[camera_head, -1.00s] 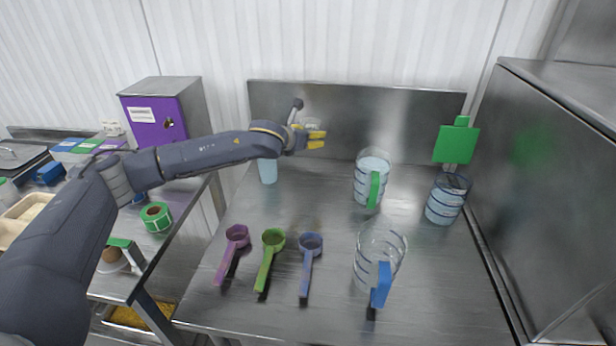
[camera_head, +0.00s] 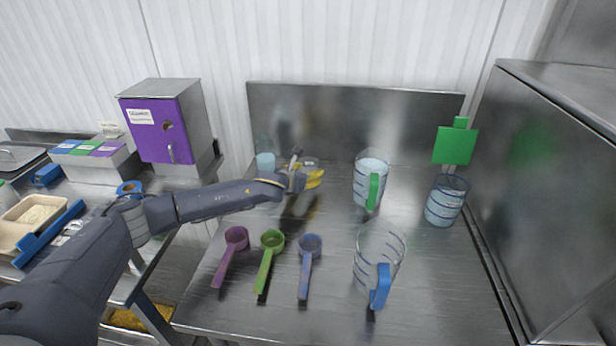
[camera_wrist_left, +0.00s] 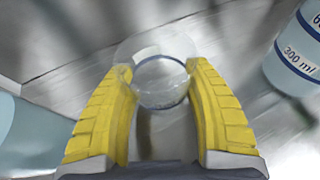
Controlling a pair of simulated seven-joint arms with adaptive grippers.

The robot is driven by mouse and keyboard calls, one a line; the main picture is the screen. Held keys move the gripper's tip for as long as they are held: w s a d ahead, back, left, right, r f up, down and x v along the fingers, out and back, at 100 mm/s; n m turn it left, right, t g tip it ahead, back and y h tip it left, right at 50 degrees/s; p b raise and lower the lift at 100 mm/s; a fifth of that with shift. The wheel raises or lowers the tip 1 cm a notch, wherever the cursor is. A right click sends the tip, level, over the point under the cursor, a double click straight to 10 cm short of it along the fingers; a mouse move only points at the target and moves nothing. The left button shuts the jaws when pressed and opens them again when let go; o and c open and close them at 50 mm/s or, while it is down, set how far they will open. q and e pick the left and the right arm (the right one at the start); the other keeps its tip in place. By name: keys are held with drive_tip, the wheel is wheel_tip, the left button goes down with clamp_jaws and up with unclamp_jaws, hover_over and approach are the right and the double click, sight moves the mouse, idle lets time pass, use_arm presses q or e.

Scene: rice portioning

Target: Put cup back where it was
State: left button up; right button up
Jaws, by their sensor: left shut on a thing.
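My left gripper (camera_head: 314,178) is low over the back of the steel table, left of the green-handled pitcher. Its yellow fingers (camera_wrist_left: 160,108) are shut around a small clear cup (camera_wrist_left: 161,82), seen from above in the left wrist view. In the head view the cup is mostly hidden by the fingers, and I cannot tell whether its base touches the table. A light blue cup (camera_head: 265,162) stands just left of the gripper, partly behind my arm; its side also shows in the left wrist view (camera_wrist_left: 30,138). My right gripper is not in view.
The green-handled pitcher (camera_head: 370,180) stands close to the right, and a blue-handled one (camera_head: 379,255) stands nearer the front. A banded clear container (camera_head: 446,202) is at right. Purple (camera_head: 236,238), green (camera_head: 272,240) and blue (camera_head: 310,245) scoops lie in front. A steel cabinet (camera_head: 560,190) borders the right.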

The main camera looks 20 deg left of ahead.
use_arm(q)
drive_tip(key=shift+f, duration=0.6)
drive_tip(key=shift+f, duration=0.15)
drive_tip(key=o, duration=1.2)
drive_tip(key=shift+s+r, duration=0.1)
drive_tip(key=shift+r, duration=0.1)
drive_tip(key=v, duration=1.1)
drive_tip(key=shift+s+a+r, duration=0.1)
drive_tip(key=shift+s+r, duration=0.05)
drive_tip(key=shift+s, duration=0.25)
